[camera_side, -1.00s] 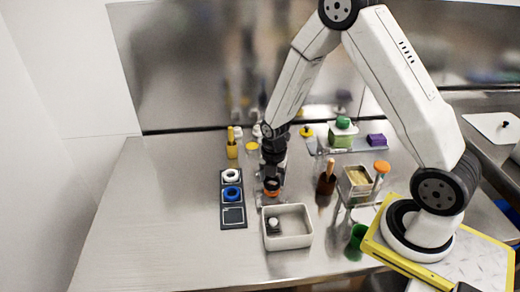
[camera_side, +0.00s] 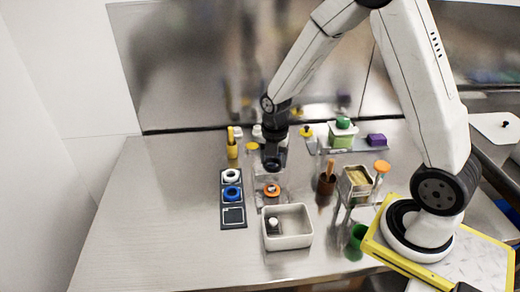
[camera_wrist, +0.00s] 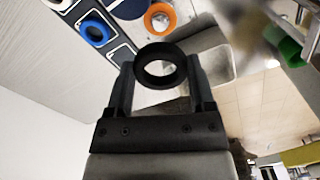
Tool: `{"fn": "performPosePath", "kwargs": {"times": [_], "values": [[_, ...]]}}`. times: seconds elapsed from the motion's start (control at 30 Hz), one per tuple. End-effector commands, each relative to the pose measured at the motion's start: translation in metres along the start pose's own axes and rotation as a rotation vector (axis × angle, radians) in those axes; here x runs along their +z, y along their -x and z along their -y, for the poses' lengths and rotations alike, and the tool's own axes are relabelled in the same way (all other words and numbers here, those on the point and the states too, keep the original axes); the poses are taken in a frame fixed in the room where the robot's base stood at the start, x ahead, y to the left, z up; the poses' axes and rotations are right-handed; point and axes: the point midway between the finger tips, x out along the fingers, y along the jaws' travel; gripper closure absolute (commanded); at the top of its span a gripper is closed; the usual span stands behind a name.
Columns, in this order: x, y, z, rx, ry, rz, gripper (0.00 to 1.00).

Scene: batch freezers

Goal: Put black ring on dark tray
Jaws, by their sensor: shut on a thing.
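The black ring (camera_wrist: 160,49) is held between the two fingers of my gripper (camera_wrist: 160,80) in the wrist view. In the side view my gripper (camera_side: 272,166) is raised above the table, behind the orange ring; the black ring is hard to separate from the dark fingers there. The dark tray (camera_side: 233,226) lies on the table left of my gripper. It holds a white ring (camera_side: 231,176) at its far end and a blue ring (camera_side: 232,193) in the middle. Its near square is empty. The tray (camera_wrist: 122,58) also shows at the upper left of the wrist view.
An orange ring (camera_side: 271,190) sits below my gripper. A pale open bin (camera_side: 304,240) with a small white-topped item stands in front of it. A yellow holder (camera_side: 232,151) stands behind the tray. Jars and a brown cup (camera_side: 326,185) stand right. The table left of the tray is clear.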

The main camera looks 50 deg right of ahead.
Motion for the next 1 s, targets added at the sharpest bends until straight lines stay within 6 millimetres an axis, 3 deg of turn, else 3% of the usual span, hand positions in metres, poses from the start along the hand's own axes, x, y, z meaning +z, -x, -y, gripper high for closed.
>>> {"fn": "performPosePath", "kwargs": {"times": [0.47, 0.73, 1.0], "values": [[-0.009, 0.0, 0.0, 0.001, 0.001, 0.001, 0.86], [-0.056, 0.0, 0.009, 0.0, 0.006, 0.0, 0.86], [-0.11, -0.001, 0.031, 0.0, 0.005, 0.0, 0.87]]}}
